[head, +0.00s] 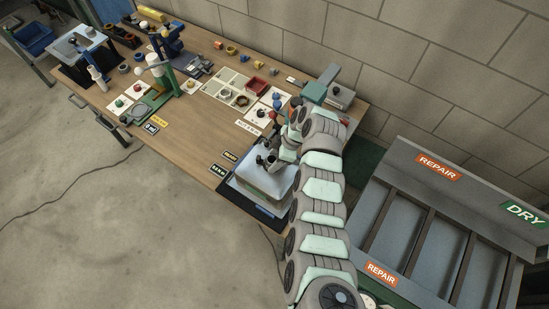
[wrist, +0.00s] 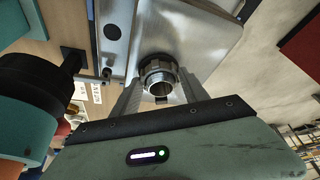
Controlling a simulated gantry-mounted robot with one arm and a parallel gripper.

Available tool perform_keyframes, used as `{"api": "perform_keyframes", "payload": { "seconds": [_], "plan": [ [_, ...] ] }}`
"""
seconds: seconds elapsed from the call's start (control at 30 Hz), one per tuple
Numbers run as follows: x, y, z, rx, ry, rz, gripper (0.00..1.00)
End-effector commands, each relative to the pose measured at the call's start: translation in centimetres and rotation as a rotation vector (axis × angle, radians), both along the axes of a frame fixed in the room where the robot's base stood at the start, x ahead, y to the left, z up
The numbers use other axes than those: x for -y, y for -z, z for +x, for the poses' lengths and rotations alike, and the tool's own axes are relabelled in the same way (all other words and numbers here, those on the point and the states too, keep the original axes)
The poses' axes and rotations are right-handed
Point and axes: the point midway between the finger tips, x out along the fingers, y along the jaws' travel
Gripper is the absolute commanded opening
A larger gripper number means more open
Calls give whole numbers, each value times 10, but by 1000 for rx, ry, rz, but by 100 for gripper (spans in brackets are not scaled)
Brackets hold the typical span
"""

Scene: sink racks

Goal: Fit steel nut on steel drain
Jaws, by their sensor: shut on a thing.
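My gripper (wrist: 160,88) is shut on the steel nut (wrist: 143,66), a dark grey ring with lugs, between its two fingers. The bright threaded end of the steel drain (wrist: 160,80) shows inside the ring in the wrist view. The nut looks in line with the drain, but I cannot tell whether their threads are engaged. The steel sink (wrist: 215,35) lies behind them. In the head view the sink (head: 255,184) stands at the bench's front right corner, with my gripper (head: 270,158) over it; my arm and wrist hide the nut there.
A sorting tray (head: 229,86) with small parts, a green stand (head: 160,82) and a blue stand (head: 172,42) stand farther along the bench (head: 200,130). A grey rack with REPAIR and DRY signs (head: 440,200) is right of my arm. The bench's middle front is fairly clear.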

Motion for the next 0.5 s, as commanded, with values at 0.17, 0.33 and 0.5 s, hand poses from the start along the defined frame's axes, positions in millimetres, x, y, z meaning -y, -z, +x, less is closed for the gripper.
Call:
{"api": "perform_keyframes", "payload": {
  "seconds": [0.17,0.33,0.5],
  "plan": [
    [0,1,0,0,0,0,8],
    [0,1,0,0,0,0,8],
    [0,1,0,0,0,0,61]
  ]
}}
